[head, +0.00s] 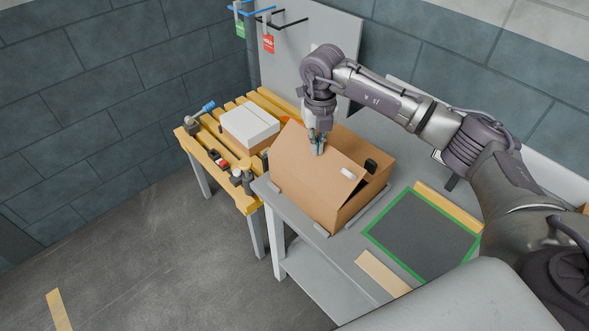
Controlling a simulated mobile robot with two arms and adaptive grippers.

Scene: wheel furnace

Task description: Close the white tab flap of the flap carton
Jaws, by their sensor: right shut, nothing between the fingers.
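The brown flap carton (352,212) stands on the grey table. The flap with the white tab (348,173) is a broad brown panel (312,165) on the carton's left side, and it slants. A dark gap shows between it and the carton's right part. A black tab (371,165) shows beside that gap. My right gripper (318,149) points down, shut and empty, over the upper part of the white-tab flap. I cannot tell whether its fingertips touch the cardboard. My left gripper is not in view.
The grey table (340,262) has a green-edged dark mat (422,231) right of the carton and low grey strips beside the carton. A yellow slatted bench (222,160) at the left holds a white-topped box (250,127) and tools. A grey panel with hooks stands behind.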

